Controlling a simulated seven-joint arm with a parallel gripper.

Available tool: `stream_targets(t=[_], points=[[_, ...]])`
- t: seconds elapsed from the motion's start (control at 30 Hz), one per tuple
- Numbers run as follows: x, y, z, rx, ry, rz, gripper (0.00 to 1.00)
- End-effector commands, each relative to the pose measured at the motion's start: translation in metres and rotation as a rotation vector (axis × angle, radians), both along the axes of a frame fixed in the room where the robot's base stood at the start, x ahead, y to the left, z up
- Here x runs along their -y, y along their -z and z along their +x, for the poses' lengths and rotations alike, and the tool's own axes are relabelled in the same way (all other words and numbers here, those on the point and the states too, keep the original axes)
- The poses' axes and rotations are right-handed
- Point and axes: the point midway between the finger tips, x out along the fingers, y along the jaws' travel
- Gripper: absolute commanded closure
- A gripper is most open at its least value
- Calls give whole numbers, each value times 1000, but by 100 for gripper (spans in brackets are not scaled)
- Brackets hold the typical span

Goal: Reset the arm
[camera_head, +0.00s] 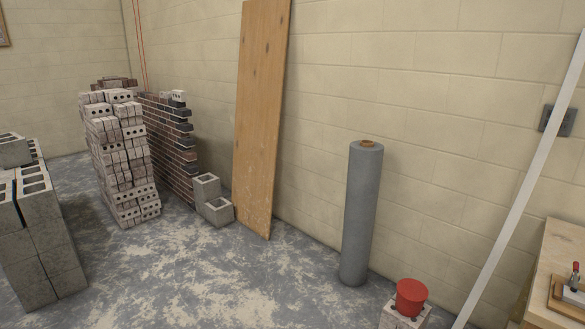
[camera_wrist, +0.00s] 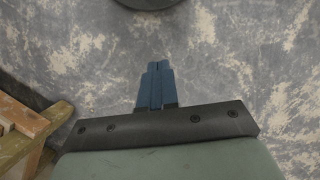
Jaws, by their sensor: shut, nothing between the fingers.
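My gripper (camera_wrist: 158,68) shows in the wrist view, pointing at the grey mottled floor. Its two blue fingers are together, with nothing seen between them. The arm and gripper do not show in the head view.
In the wrist view a wooden frame (camera_wrist: 32,125) stands at the left, and a dark round object (camera_wrist: 150,3) is cut off at the top. In the head view are concrete blocks (camera_head: 40,240), stacked bricks (camera_head: 122,155), a plywood sheet (camera_head: 260,120), a grey roll (camera_head: 361,215), a red tub (camera_head: 410,297) and a wooden bench (camera_head: 555,250).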

Motion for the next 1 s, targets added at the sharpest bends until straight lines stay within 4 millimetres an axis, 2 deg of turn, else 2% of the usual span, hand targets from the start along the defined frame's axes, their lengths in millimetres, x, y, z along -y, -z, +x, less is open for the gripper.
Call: stream_targets(t=[0.03, 0.3, 0.5, 0.7, 1.0], points=[[0, 9, -16, -29, 0, 0, 100], [0, 47, -90, -166, 1, 0, 100], [0, 63, -131, -238, 2, 0, 100], [0, 69, -148, -267, 2, 0, 100], [0, 69, -149, -269, 2, 0, 100]])
